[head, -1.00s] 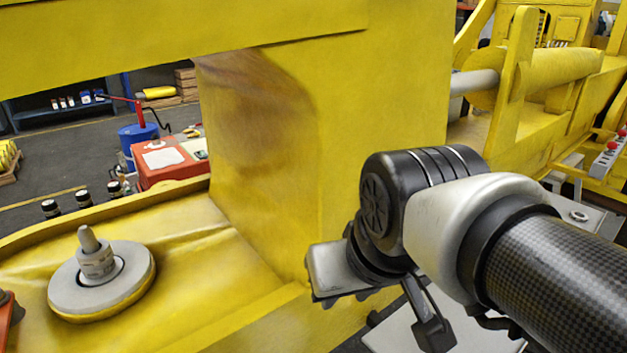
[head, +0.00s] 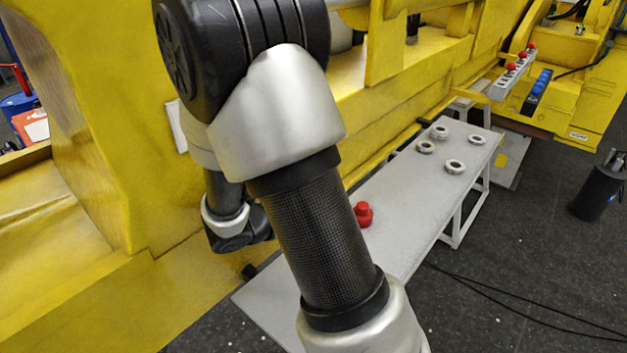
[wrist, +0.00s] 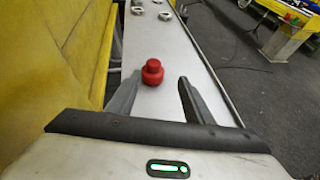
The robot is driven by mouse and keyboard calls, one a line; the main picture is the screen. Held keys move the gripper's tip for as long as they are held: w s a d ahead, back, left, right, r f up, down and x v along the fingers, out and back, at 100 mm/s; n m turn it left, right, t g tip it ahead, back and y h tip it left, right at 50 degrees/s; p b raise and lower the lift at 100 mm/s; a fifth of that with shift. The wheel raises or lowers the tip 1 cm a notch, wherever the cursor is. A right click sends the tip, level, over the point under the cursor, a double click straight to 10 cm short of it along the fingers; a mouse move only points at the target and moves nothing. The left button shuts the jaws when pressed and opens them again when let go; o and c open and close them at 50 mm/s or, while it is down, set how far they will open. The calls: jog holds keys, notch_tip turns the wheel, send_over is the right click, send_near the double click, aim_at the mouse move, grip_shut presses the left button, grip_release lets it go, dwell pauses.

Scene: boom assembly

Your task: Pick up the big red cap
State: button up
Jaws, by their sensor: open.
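The big red cap (head: 363,214) stands upright on the grey bench (head: 415,190), right beside my arm in the head view. In the wrist view the red cap (wrist: 152,72) shows in the middle, just beyond and between the two fingertips. My gripper (wrist: 157,80) is open and empty, its fingers spread wide on either side of the cap's line. In the head view my arm hides the gripper's fingers.
Several metal rings (head: 454,166) lie at the bench's far end. A yellow machine wall (head: 110,120) runs along the left. A black cylinder (head: 597,190) stands on the floor at right.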

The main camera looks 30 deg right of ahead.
jog(key=shift+n+t, duration=0.3)
jog(key=shift+n, duration=0.3)
jog(key=x, duration=0.4)
jog(key=w+x, duration=0.1)
jog(key=x, duration=0.1)
jog(key=shift+d+f, duration=0.1)
jog(key=shift+f, duration=0.35)
jog(key=shift+r+p+x, duration=0.2)
jog(key=shift+p+x, duration=0.35)
jog(key=shift+x, duration=2.35)
jog(key=shift+w, duration=0.1)
grip_shut()
jog(key=shift+r, duration=0.1)
notch_tip(320, 180, up, 10)
jog(key=shift+f, duration=0.1)
